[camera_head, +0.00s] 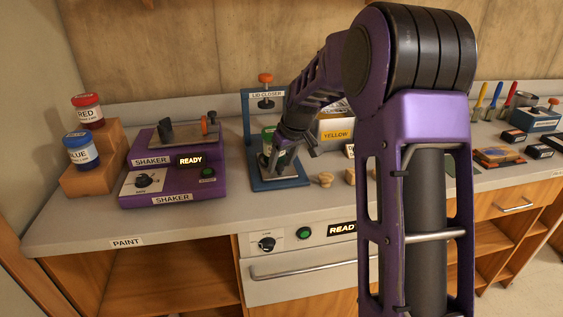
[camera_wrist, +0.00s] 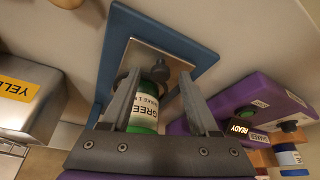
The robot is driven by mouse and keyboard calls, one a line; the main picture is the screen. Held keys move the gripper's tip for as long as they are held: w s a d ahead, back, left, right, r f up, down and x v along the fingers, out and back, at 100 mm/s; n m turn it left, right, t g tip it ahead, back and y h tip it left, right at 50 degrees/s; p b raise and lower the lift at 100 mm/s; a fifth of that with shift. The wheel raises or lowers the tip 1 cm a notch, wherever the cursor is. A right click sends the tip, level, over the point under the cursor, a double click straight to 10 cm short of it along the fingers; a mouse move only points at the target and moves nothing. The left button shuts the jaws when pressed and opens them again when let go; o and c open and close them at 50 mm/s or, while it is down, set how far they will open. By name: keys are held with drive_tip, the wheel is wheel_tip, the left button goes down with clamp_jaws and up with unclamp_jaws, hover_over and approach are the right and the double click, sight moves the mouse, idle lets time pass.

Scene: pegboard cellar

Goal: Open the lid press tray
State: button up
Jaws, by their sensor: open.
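The lid closer (camera_head: 247,112) is a blue frame with an orange-topped screw, standing on a blue base (camera_head: 290,184). In the wrist view its blue base (camera_wrist: 116,45) carries a shiny metal plate (camera_wrist: 143,52), likely the tray. A green jar (camera_head: 267,133) stands at the lid closer; it also shows in the wrist view (camera_wrist: 143,117), labelled green, between my fingers. A dark knob shape lies just beyond the jar. My gripper (camera_head: 287,153) is open, low over the base; its fingers (camera_wrist: 160,88) flank the jar in the wrist view. Contact cannot be told.
A purple shaker (camera_head: 172,180) stands left, with red (camera_head: 88,111) and blue (camera_head: 80,150) jars on wooden steps beyond. A yellow-labelled box (camera_head: 337,125) is close on the right. Small wooden pieces (camera_head: 326,179) lie in front. My arm hides part of the counter.

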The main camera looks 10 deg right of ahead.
drive_tip(key=p+v, duration=0.2)
drive_tip(key=v, duration=1.5)
drive_tip(key=shift+r, duration=0.2)
